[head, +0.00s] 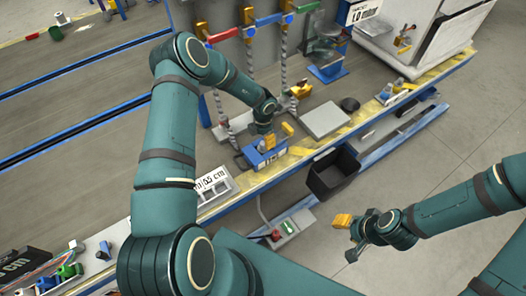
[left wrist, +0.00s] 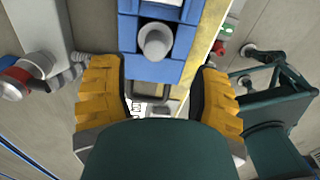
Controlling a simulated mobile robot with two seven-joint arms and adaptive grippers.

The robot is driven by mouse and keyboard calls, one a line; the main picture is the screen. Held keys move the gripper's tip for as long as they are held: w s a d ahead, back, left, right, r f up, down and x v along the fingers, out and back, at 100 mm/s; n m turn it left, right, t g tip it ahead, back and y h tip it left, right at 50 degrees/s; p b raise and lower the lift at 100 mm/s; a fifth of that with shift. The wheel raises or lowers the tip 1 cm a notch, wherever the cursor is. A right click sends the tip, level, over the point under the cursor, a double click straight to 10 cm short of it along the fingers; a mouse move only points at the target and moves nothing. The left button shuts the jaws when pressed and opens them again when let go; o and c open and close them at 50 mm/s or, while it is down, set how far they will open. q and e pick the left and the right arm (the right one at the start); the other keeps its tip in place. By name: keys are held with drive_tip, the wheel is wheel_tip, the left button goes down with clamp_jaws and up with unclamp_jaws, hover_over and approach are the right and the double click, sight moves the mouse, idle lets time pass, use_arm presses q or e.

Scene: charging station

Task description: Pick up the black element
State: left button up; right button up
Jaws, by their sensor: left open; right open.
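A small black round piece (head: 350,104) lies on the workbench, right of a flat grey plate (head: 323,120); I cannot tell if it is the black element. My left gripper (head: 278,136) is open above a blue block (head: 266,157) on the bench. In the left wrist view its yellow fingers (left wrist: 160,95) stand wide apart. The blue block (left wrist: 152,70), with a grey cylinder (left wrist: 155,41) on it, shows beyond and between them; nothing is gripped. My right gripper (head: 350,228) is open and empty, out over the floor, away from the bench.
A black open bin (head: 332,174) hangs at the bench's front edge. A control box with a red button (head: 284,232) stands below. A white label (head: 214,184) lies left of the blue block.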

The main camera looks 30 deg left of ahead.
sight(263, 143)
use_arm(q)
drive_tip(key=shift+w+a+f+b, duration=0.15)
drive_tip(key=shift+f+b, duration=0.35)
drive_tip(key=shift+f, duration=0.95)
drive_tip(key=shift+w+f+b, duration=0.2)
drive_tip(key=shift+f+b, duration=0.25)
drive_tip(key=shift+f, duration=0.95)
clamp_jaws()
